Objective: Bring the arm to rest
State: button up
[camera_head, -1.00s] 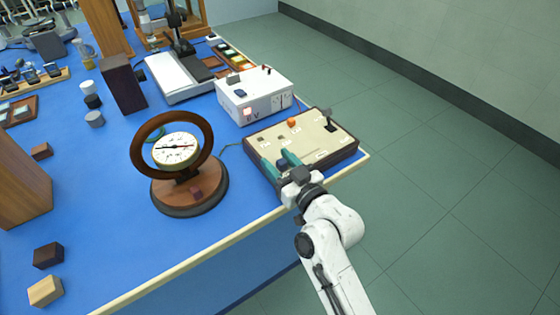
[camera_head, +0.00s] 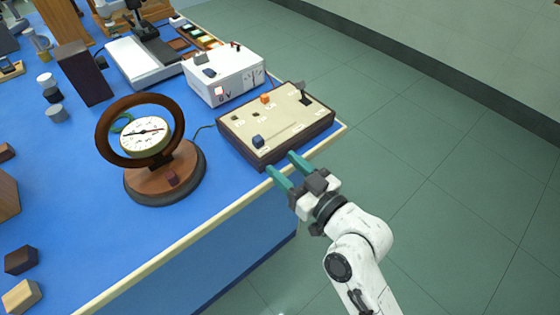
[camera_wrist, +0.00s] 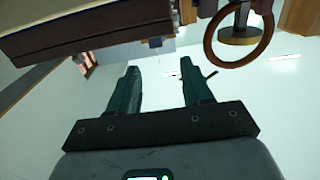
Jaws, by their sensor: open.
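My gripper (camera_head: 286,170) has two green fingers and sits at the end of my white arm. It is open and empty, just off the table's near right edge, in front of the control panel (camera_head: 305,126). The panel is a beige box with dark sides, a blue knob, an orange knob and a black lever. In the wrist view my gripper (camera_wrist: 157,82) shows its fingers apart with nothing between them. The panel's dark side (camera_wrist: 95,38) shows at the upper left there.
A round gauge in a brown ring (camera_head: 183,130) stands on the blue table (camera_head: 95,225) left of the panel. A white power box (camera_head: 228,82) is behind the panel. Wooden blocks (camera_head: 22,295) lie at the lower left. The green floor (camera_head: 450,170) at the right is clear.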

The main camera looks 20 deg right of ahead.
dwell(0.5)
jog(key=s+d+f+m+g+h+p, duration=0.1)
jog(key=s+d+f+g+h, duration=0.1)
jog(key=s, duration=0.7)
jog(key=s+d+f+m+g+h+p, duration=0.1)
jog(key=s+d+f+g+h+p, duration=0.1)
jog(key=s+d+f+g, duration=0.3)
jog(key=s+d+f+m+g+h+p, duration=0.1)
jog(key=s+d+f+g, duration=0.3)
jog(key=s+g, duration=0.5)
jog(key=s+f+m+p, duration=0.1)
jog(key=s, duration=0.2)
jog(key=shift+s+f+h, duration=0.15)
jog(key=shift+s+h, duration=0.15)
jog(key=shift+h, duration=0.1)
